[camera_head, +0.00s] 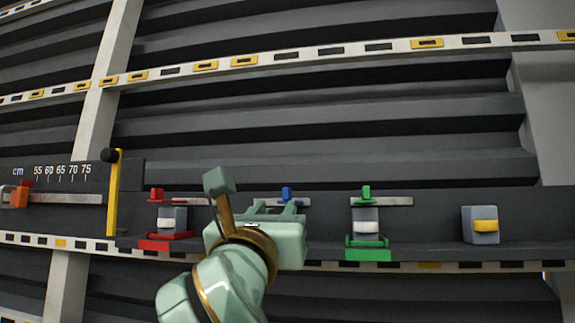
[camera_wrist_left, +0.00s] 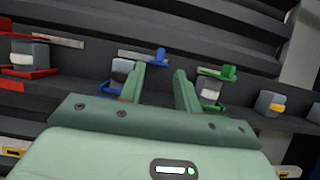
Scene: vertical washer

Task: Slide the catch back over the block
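Three small catches sit on short metal rails on the dark panel. The blue catch (camera_head: 286,193) is behind my left gripper; in the wrist view its knob (camera_wrist_left: 159,56) is at the right end of its rail, right of a grey block (camera_wrist_left: 122,68) in a blue holder. The red catch (camera_head: 157,194) is near the left end of its rail, above a grey block (camera_head: 172,217). The green catch (camera_head: 366,191) is directly above its grey block (camera_head: 366,215). My left gripper (camera_head: 276,207) is open and empty, its fingers (camera_wrist_left: 158,76) apart below the blue knob. My right gripper is out of view.
A grey block with a yellow front (camera_head: 480,225) stands on the ledge at right. A cm scale (camera_head: 62,172) with an orange slider (camera_head: 19,197) and a yellow upright bar (camera_head: 114,192) is at left. Dark ribbed panels fill the background.

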